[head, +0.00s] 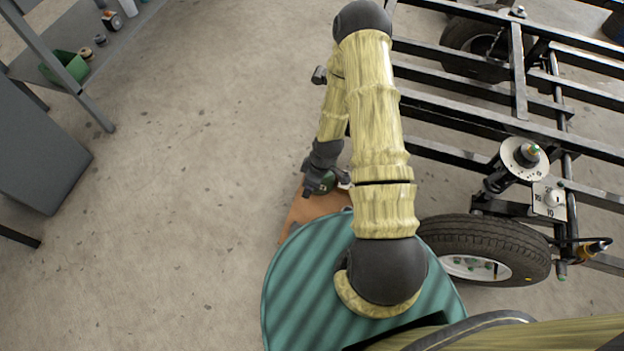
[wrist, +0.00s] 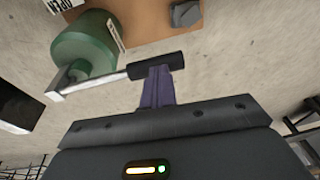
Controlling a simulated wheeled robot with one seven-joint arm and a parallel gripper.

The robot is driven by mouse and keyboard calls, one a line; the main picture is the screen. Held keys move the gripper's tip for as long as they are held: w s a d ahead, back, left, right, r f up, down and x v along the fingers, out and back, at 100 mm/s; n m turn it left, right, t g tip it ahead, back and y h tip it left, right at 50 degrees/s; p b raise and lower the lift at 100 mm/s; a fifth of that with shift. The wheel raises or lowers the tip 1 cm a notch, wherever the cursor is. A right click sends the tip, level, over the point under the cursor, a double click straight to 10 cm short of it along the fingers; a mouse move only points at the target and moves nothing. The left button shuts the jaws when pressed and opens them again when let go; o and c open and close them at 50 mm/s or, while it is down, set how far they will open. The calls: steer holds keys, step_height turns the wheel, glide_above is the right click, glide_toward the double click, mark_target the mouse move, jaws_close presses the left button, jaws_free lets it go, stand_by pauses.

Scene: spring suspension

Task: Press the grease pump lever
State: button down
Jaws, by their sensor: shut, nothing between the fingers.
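The grease pump (wrist: 84,45) shows in the wrist view as a green cylinder at the upper left, beside a brown board. Its lever (wrist: 97,84) is a pale metal bar ending in a black grip (wrist: 155,66). My gripper (wrist: 160,72) is shut, with its purple fingers together and empty. The fingertips overlap the black grip in the picture; whether they touch it I cannot tell. In the head view my gripper (head: 322,184) is low over the brown board (head: 303,209), and my arm and body hide most of the pump.
A black metal frame (head: 455,110) with a wheel (head: 487,238) and spring suspension stands on the right. A grey cabinet (head: 38,150) and a shelf with small items are on the left. The concrete floor (head: 190,180) between is clear.

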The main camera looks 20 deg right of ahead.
steer(key=shift+s+a+f+b, duration=0.1)
steer(key=shift+s+f+b, duration=0.15)
steer(key=shift+f, duration=0.65)
steer(key=shift+s+a+f+b, duration=0.1)
steer(key=shift+s+f+b, duration=0.1)
steer(key=shift+f, duration=0.65)
steer(key=shift+r+p, duration=0.5)
steer(key=s+a+p+v, duration=0.1)
steer(key=p+v, duration=0.5)
steer(key=v, duration=0.7)
steer(key=shift+s+a+r, duration=0.25)
steer(key=shift+s, duration=0.25)
steer(key=shift+r, duration=0.1)
